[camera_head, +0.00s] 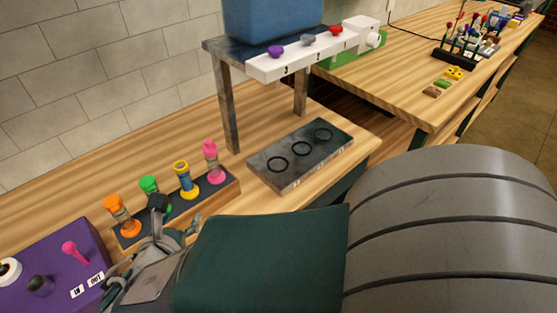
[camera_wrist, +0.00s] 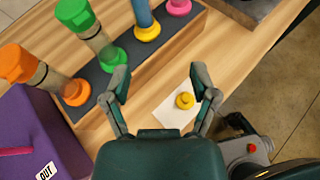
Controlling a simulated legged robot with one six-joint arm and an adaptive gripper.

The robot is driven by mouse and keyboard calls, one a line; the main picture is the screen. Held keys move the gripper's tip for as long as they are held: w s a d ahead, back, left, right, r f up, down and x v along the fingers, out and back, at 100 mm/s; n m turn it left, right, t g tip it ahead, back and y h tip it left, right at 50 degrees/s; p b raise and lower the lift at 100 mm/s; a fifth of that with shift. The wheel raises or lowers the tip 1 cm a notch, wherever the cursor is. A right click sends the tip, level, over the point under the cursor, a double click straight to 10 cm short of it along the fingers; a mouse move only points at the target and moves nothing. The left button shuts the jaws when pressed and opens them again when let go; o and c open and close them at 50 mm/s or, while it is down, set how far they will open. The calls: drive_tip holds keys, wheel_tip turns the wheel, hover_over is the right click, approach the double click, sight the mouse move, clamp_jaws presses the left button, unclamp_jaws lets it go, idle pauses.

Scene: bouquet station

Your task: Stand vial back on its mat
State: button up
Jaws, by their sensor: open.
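Several vials stand in a row on a dark strip (camera_head: 205,198) on a wooden block. They are an orange vial (camera_head: 122,215), a green one (camera_wrist: 96,36), a blue one with yellow ends (camera_head: 186,180) and a pink one (camera_head: 212,162). In the wrist view, a small yellow round piece (camera_wrist: 185,100) with a raised top rests on a white square mat (camera_wrist: 170,114) on the bench. I cannot tell whether it is a vial seen from above. My gripper (camera_wrist: 160,84) is open and empty, fingers spread, with the yellow piece near its right finger. My arm hides that spot in the head view.
A purple box (camera_head: 60,262) with a pink lever stands at the left end. A dark slab with rings (camera_head: 300,158) lies to the right. Behind it is a raised shelf (camera_head: 245,52) with a labelled white rail. The bench edge and floor are right of the mat.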

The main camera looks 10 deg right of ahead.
drive_tip(key=d+r+m+g+h, duration=0.25)
drive_tip(key=d+m+g, duration=0.45)
drive_tip(key=d+m, duration=1.05)
drive_tip(key=s+d+r+m+y, duration=0.3)
drive_tip(key=s+d+m, duration=0.4)
drive_tip(key=m, duration=0.9)
drive_tip(key=shift+s+d+r+y, duration=0.25)
drive_tip(key=shift+d+y, duration=0.6)
drive_tip(key=shift+d, duration=0.5)
